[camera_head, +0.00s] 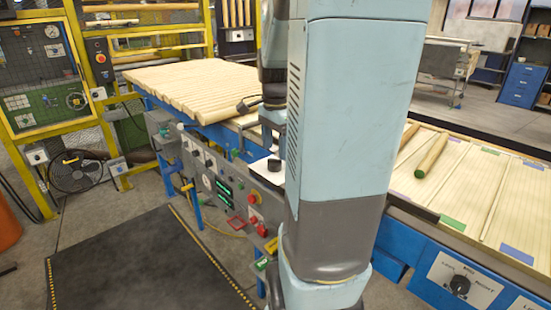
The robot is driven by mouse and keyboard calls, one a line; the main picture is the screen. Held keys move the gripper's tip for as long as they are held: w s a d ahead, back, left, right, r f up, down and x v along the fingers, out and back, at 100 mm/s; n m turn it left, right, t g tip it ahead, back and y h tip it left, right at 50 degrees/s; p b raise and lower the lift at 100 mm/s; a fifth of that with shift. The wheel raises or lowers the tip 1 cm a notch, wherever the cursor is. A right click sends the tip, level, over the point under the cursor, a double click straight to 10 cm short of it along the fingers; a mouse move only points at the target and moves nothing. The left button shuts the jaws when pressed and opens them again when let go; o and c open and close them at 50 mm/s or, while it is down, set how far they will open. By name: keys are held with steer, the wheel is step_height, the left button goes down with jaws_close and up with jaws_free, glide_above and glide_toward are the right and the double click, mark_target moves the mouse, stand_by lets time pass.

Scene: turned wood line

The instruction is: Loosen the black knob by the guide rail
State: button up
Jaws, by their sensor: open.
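A short black knob (274,164) stands on a white plate at the near edge of the wood line, just left of my arm. My gripper (272,132) is dark and sits a little above the knob, partly hidden behind my light blue arm. Its jaws are open, and nothing shows between them. I cannot tell whether a fingertip touches the knob. A dark piece with a rounded end (248,104) juts left beside my wrist; I cannot tell what it is. The guide rail is not clearly visible, as my arm covers the middle of the line.
A grey control panel (212,178) with buttons and a red emergency stop lies below the knob. Pale wooden bars (185,85) cover the left table. Dowels (432,155) lie on the right table. A dark mat (140,262) leaves free floor.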

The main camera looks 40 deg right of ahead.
mark_target(275, 164)
steer(key=shift+f, duration=2.15)
steer(key=shift+c, duration=0.5)
steer(key=c, duration=1)
steer(key=shift+o, duration=0.2)
